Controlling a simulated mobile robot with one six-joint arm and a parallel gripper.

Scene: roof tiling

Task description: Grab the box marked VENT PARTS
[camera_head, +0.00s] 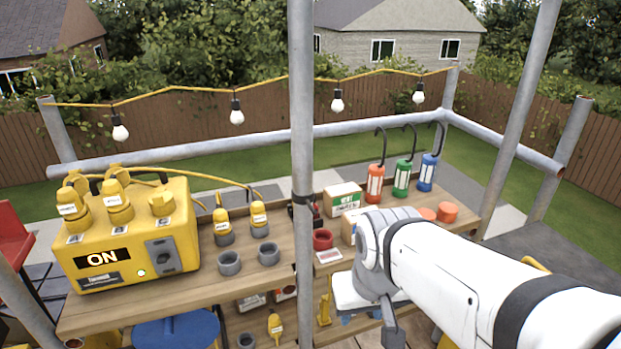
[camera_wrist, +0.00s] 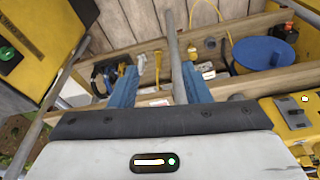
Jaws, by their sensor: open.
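My gripper (camera_wrist: 160,90) shows in the wrist view with two blue fingers wide apart and nothing held. A grey pole lies between the fingers in that picture. I cannot make out the VENT box in the wrist view.
A vertical grey pole (camera_head: 302,130) stands before the bench. A yellow power box (camera_head: 130,240) marked ON is at left. Red, green and blue lanterns (camera_head: 402,178) stand right of the box. A blue round lid (camera_wrist: 262,53) is below.

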